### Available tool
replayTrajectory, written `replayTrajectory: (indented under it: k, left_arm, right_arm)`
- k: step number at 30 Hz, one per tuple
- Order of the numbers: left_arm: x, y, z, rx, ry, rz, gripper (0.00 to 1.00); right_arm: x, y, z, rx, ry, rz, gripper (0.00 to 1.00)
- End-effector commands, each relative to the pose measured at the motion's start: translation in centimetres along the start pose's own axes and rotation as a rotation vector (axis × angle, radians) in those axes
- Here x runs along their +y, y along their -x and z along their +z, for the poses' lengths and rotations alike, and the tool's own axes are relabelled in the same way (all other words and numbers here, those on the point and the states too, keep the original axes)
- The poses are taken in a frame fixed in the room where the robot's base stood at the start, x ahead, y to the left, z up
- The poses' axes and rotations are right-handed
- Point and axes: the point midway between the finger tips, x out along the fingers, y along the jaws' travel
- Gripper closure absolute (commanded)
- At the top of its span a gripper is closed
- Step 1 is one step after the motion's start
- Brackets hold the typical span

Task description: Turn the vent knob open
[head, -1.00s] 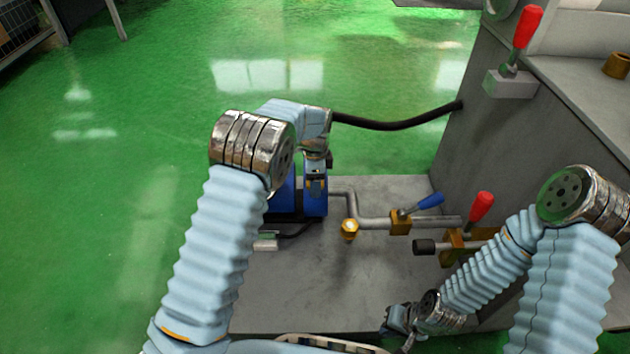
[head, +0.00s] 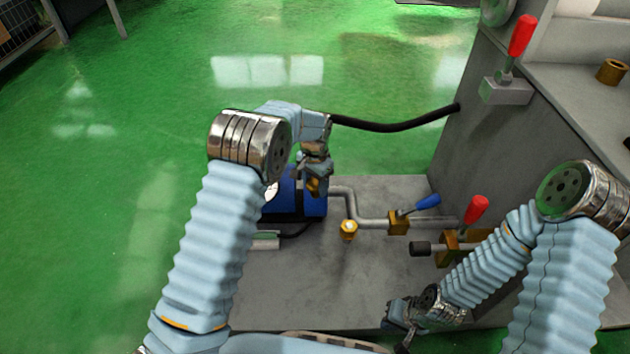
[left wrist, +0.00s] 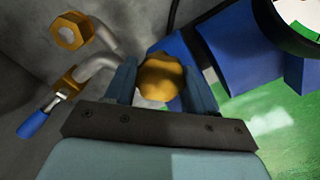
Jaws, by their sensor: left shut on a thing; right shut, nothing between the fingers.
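The vent knob (left wrist: 161,78) is a round brass-coloured knob at the blue pump (head: 283,202). In the left wrist view it sits between the two fingers of my left gripper (head: 315,187), which is shut on it. In the head view the gripper and wrist are over the pump's top right, and only a small brass part shows between the fingers. My right gripper (head: 398,322) is shut and empty, low over the front of the grey base, well apart from the knob.
A grey pipe (head: 350,203) with a brass fitting (head: 348,230) and a blue-handled valve (head: 428,202) runs right of the pump. A red-handled valve (head: 476,210) stands further right. A black hose (head: 390,125) runs behind to the grey machine wall (head: 480,130).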

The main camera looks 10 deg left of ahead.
Motion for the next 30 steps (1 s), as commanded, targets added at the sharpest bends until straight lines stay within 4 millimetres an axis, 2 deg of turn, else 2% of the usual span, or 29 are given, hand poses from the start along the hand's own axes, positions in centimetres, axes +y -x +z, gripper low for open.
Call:
replayTrajectory:
  k: [18, 30]
  left_arm:
    - [0.0, 0.1, 0.0, 0.001, 0.554, -0.001, 0.76]
    - [0.0, 0.1, 0.0, 0.002, 0.753, 0.000, 0.76]
  right_arm:
    - [-0.3, 1.1, -0.1, 0.003, -0.001, 0.003, 1.00]
    - [-0.3, 1.4, -0.1, 0.004, -0.001, 0.003, 1.00]
